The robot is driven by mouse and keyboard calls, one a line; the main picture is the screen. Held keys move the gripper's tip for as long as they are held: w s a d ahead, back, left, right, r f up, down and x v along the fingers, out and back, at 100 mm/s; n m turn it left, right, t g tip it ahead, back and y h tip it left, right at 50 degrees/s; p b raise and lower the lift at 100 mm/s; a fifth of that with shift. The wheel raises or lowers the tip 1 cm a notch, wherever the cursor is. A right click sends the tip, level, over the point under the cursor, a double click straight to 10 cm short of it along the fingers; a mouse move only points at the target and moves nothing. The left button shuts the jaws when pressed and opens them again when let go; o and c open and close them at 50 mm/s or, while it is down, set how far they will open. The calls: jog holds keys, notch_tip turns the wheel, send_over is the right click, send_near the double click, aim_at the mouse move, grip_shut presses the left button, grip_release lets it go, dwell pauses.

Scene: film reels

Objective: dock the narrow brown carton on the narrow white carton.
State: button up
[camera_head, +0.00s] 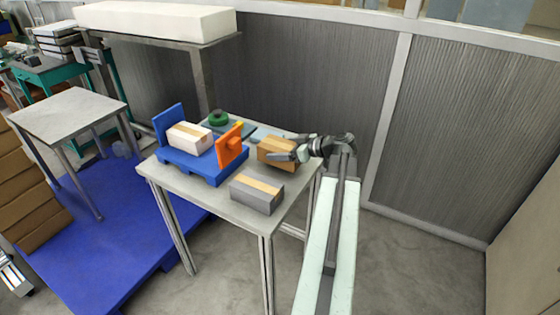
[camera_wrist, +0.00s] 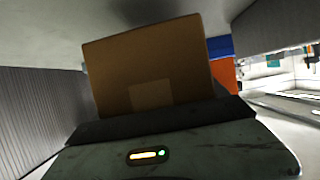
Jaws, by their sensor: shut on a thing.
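The brown carton (camera_head: 276,153) is at the back right of the table, and my gripper (camera_head: 296,152) is shut on it from the right. The brown carton also fills the middle of the wrist view (camera_wrist: 150,68), tilted a little, with a lighter patch low on its face. I cannot tell whether it touches the table or hangs just above it. The white carton (camera_head: 190,138) with a tan tape strip sits on the blue pallet-like base (camera_head: 207,172), between a blue upright plate (camera_head: 168,122) and an orange upright stop (camera_head: 230,148). Its top is bare.
A grey carton (camera_head: 257,195) with a tan strip stands at the table's (camera_head: 210,198) front. A green reel (camera_head: 218,117) lies at the back on a dark flat piece. A yellow piece shows by the orange stop. A grey panel wall (camera_head: 300,80) stands behind.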

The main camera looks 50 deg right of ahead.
notch_tip(320, 180, down, 3)
jog(key=shift+f+b, duration=0.1)
jog(key=shift+b, duration=0.95)
jog(key=shift+r, duration=0.25)
jog(key=shift+f, duration=0.25)
jog(key=o, duration=1.7)
jog(key=shift+r, duration=0.15)
